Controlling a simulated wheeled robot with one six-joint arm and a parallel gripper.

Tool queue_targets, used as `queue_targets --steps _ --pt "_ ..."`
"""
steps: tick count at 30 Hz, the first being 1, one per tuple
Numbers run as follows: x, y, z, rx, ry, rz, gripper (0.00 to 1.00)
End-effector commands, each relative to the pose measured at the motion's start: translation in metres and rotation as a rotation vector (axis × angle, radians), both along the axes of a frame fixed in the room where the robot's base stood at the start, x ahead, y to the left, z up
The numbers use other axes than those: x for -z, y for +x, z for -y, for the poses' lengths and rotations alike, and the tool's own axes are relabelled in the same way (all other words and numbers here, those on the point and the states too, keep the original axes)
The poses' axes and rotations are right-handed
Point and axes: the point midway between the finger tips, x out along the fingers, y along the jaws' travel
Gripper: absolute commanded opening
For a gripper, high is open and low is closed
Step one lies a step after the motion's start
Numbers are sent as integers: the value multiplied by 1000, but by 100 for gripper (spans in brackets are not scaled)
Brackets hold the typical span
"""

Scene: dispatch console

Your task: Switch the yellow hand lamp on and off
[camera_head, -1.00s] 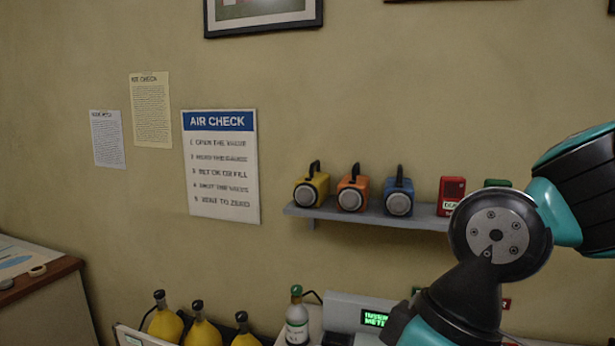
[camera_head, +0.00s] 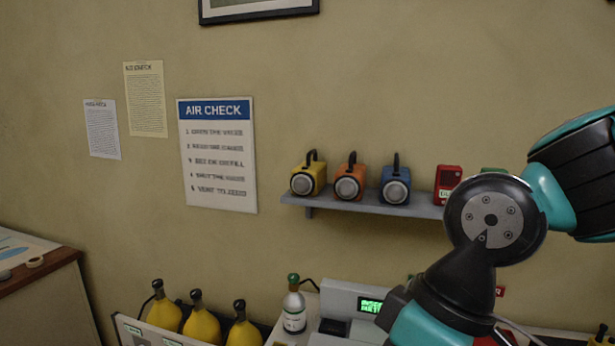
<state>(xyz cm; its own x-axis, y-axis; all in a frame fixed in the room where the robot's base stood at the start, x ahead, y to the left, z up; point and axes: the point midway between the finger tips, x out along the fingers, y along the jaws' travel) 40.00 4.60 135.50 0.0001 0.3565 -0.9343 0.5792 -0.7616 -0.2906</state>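The yellow hand lamp (camera_head: 309,177) stands at the left end of a grey wall shelf (camera_head: 340,205). It has a black top handle and a round pale lens facing out, which shows no clear glow. An orange lamp (camera_head: 349,180) and a blue lamp (camera_head: 396,184) stand to its right on the same shelf. My arm comes in from the right and passes in front of the shelf's right part. My gripper is outside the picture. A switch on the yellow lamp cannot be made out.
A red device (camera_head: 448,183) and a partly hidden green one stand farther right on the shelf. Below are several yellow cylinders (camera_head: 202,325), a grey bottle (camera_head: 293,308) with a green cap and a console with a green display (camera_head: 371,306). A brown cabinet (camera_head: 45,300) stands left.

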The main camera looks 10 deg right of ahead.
Motion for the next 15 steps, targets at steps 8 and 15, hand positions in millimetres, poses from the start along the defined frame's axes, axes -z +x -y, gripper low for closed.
queue_targets --steps 8,15 --pt "0 0 0 0 0 0 0" --pt "0 0 0 0 0 0 0"
